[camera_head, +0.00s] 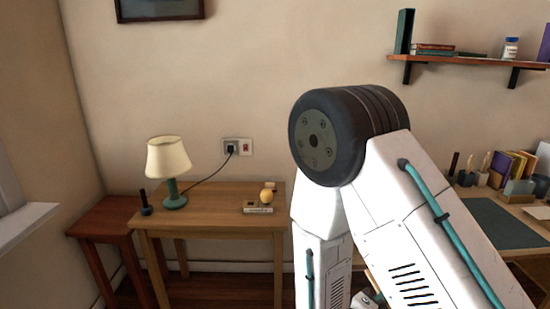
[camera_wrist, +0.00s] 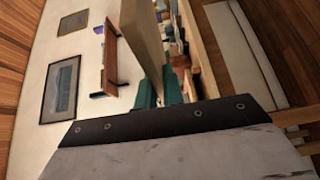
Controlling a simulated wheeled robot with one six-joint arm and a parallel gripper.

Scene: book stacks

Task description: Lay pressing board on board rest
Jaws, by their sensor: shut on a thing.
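In the wrist view my gripper (camera_wrist: 160,90) shows two teal fingers just beyond the dark bar of its body. It is shut on a flat, pale wooden board (camera_wrist: 143,38), which I take to be the pressing board. The board is seen nearly edge-on and runs up out of the top of the picture. I cannot make out the board rest in either view.
A wooden table (camera_head: 180,222) holds a lamp (camera_head: 168,165) and a yellow round thing (camera_head: 266,196). A reddish low table (camera_head: 92,222) stands at left. At right, a desk carries a dark green mat (camera_head: 505,223) and several books (camera_head: 512,164). A wall shelf (camera_head: 470,61) hangs above.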

